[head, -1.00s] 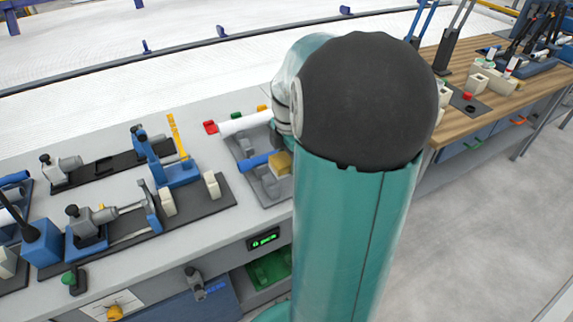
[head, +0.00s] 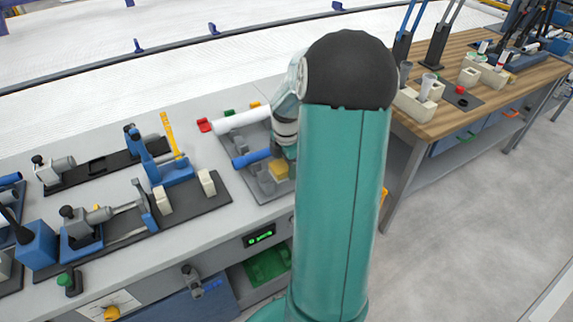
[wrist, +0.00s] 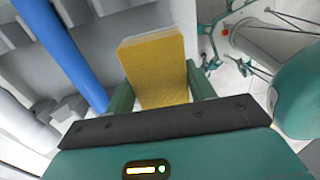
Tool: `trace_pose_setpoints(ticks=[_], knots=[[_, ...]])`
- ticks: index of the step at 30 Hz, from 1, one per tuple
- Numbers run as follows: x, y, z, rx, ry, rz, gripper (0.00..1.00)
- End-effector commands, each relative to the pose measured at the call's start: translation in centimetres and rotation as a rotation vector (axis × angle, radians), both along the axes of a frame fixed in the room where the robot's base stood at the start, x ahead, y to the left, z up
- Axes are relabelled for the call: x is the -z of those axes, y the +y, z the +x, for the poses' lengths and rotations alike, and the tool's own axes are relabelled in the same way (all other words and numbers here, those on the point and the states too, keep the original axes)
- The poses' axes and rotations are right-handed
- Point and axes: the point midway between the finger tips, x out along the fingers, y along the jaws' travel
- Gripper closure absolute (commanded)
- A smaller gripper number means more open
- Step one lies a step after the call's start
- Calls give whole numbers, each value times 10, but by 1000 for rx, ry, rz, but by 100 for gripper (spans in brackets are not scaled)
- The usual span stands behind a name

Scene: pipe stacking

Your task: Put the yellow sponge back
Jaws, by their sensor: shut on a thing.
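The yellow sponge (wrist: 155,65) is a yellow block held upright between the two green fingers of my gripper (wrist: 160,90) in the wrist view. My gripper is shut on it. In the head view the sponge (head: 279,170) shows below my wrist, at the right side of a grey tray (head: 262,193) on the bench. I cannot tell whether it touches the tray. My arm hides part of the tray's right side and the gripper fingers in the head view.
A blue cylinder (head: 251,158) and a white roll (head: 241,118) lie on the tray, left of and behind the sponge. Blue and yellow fixtures (head: 170,165) stand on dark plates to the left. A wooden workbench (head: 470,110) with pale blocks is at the right.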

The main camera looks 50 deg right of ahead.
Motion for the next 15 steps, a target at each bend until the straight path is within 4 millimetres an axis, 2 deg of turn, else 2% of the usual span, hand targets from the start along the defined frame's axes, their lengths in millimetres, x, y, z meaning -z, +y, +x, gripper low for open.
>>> trace_pose_setpoints(ticks=[15], knots=[[12,0,0,0,1,0,67]])
